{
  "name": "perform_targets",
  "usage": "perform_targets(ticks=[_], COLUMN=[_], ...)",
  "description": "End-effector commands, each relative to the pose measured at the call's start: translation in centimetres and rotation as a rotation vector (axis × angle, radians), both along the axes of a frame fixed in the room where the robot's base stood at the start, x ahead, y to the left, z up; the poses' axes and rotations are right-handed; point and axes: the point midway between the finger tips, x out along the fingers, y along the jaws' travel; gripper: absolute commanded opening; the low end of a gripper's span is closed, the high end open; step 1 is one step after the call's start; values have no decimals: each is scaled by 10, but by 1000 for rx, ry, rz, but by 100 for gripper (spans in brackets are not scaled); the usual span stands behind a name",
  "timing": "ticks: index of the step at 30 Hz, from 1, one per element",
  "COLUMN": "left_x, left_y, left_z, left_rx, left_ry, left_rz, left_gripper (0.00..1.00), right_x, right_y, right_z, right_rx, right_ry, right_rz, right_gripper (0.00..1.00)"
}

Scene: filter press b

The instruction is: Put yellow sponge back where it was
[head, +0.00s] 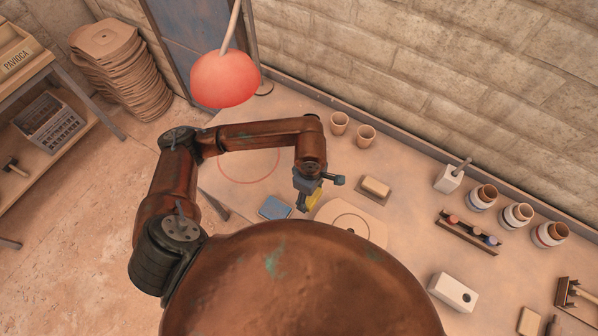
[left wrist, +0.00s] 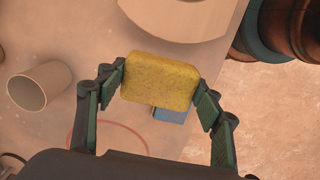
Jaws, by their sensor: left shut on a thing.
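The yellow sponge (left wrist: 160,80) is held between the two green-padded fingers of my left gripper (left wrist: 163,92) in the left wrist view. In the head view my left gripper (head: 309,196) hangs over the table with the yellow sponge (head: 314,198) partly hidden by it. A blue flat block (head: 274,208) lies on the table just left of the gripper; part of it shows below the sponge in the wrist view (left wrist: 169,115). A tan block on a small dark tray (head: 374,190) is to the right. My right gripper is not in view.
A red circle (head: 248,166) marks the table at left. Two cups (head: 339,123) stand at the back. A red lamp (head: 225,79) hangs at back left. Jars, a bottle rack (head: 468,232) and a white box (head: 452,292) are at right.

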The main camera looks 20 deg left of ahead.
Motion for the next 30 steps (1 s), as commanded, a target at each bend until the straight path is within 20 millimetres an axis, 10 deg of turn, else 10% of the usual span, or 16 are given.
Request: perform_targets(ticks=[7, 20, 30], left_x=[40, 85, 89], left_y=[45, 86, 91], left_z=[-26, -85, -114], left_rx=[4, 0, -1], left_ry=[4, 2, 5], left_rz=[16, 5, 4], left_gripper=[34, 34, 34], right_x=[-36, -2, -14], right_y=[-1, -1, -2], right_z=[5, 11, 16], right_rx=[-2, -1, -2], right_ry=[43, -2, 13], right_rz=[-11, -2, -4], right_gripper=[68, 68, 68])
